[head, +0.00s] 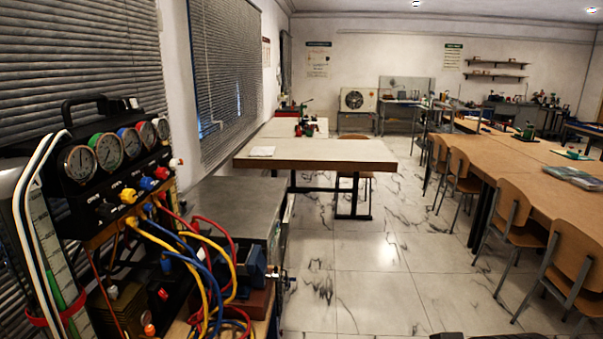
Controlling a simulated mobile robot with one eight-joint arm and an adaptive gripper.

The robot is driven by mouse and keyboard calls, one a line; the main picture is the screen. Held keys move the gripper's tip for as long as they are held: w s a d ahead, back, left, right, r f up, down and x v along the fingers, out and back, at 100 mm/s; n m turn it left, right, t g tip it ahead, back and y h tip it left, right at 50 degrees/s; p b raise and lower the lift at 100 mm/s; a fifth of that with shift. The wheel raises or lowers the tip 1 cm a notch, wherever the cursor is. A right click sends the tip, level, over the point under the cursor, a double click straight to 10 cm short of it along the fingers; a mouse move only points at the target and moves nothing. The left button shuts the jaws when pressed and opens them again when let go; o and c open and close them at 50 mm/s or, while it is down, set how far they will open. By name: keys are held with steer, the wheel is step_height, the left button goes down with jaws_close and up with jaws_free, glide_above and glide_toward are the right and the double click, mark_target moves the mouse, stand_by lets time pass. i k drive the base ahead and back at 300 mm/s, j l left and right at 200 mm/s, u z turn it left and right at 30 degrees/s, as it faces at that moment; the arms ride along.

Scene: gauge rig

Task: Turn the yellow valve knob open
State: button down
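The yellow valve knob (128,196) sits on the front of the black gauge rig (92,185) at the left in the head view. It is in a row of knobs, with a blue knob (147,184), a red knob (161,173) and a white knob (176,162) further right. Several round gauges stand above the row. Whether the yellow knob is open or closed cannot be told from here. My gripper is not in view, and nothing shows touching the knob.
Yellow, blue and red hoses (233,262) loop below and right of the knobs. A grey bench top (225,205) lies behind them. A wooden table (320,152) stands further back. Chairs (575,262) and long tables line the right. The marble floor between is clear.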

mark_target(127, 196)
steer(key=u, duration=1.45)
